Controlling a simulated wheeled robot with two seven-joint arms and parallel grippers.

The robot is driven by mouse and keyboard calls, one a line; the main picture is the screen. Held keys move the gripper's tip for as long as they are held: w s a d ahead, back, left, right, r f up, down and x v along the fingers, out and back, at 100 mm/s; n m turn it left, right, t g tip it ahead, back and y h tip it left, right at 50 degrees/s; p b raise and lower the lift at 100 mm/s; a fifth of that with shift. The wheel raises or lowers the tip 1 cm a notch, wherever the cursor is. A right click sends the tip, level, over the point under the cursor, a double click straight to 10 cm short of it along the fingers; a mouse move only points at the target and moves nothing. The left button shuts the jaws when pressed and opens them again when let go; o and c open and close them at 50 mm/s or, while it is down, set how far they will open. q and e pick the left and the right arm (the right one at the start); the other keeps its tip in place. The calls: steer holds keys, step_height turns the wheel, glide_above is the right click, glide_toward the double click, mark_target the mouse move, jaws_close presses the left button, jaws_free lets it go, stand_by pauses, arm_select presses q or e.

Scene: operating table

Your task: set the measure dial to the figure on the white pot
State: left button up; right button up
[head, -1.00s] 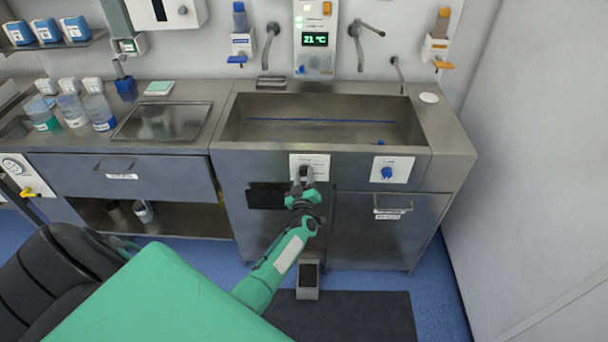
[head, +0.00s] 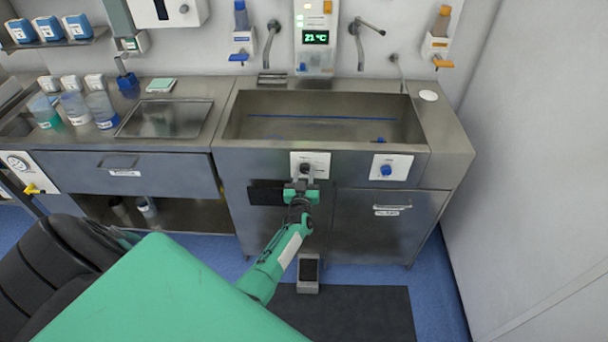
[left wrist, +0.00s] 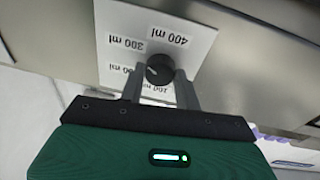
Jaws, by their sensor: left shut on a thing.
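The measure dial is a black knob (left wrist: 160,70) on a white plate (left wrist: 130,30), upside down in the left wrist view. Labels 300 ml and 400 ml are readable; lower ones are partly hidden by the fingers. A light mark on the knob faces left, slightly up, but its exact setting is unclear. My left gripper (left wrist: 160,90) is shut on the knob, a finger on each side. In the head view my left gripper (head: 303,183) is at this plate (head: 322,160) on the sink front. I cannot make out a white pot with a figure. My right gripper is not in view.
A second white plate with a blue knob (head: 386,170) is to the right. The steel sink (head: 240,125) is above, a pedal (head: 308,275) below. A wall closes off the right side.

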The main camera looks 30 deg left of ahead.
arm_select(q)
steer(key=shift+f, duration=0.15)
steer(key=o, duration=1)
steer(key=b+v, duration=0.1)
steer(key=v, duration=1.3)
steer(key=shift+b, duration=0.3)
steer(key=shift+w, duration=0.1)
